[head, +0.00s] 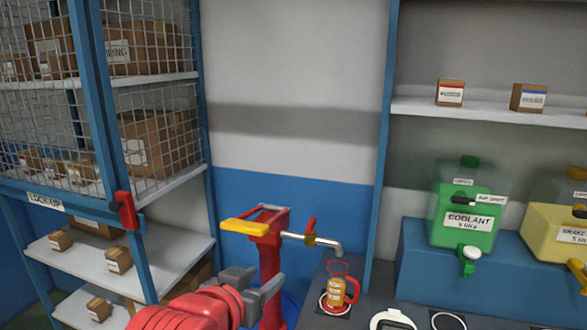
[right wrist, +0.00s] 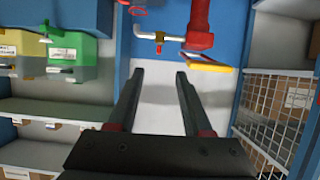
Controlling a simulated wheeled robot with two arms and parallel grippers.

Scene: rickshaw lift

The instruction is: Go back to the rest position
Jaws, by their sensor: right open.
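My right gripper (head: 258,284) is at the bottom middle of the head view, with its red arm below it and grey fingers. It is in front of the lower part of a red hand pump (head: 268,235) with a yellow handle. In the right wrist view the two dark fingers of the right gripper (right wrist: 160,76) are spread apart with nothing between them. The pump's red body and yellow handle also show at the top of that view, beyond the fingers. My left gripper is in neither view.
A wire-mesh lock-up cage (head: 150,50) with boxes is at left, above open shelves (head: 85,262). A green coolant container (head: 466,220) and yellow brake container (head: 557,230) stand on a blue block.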

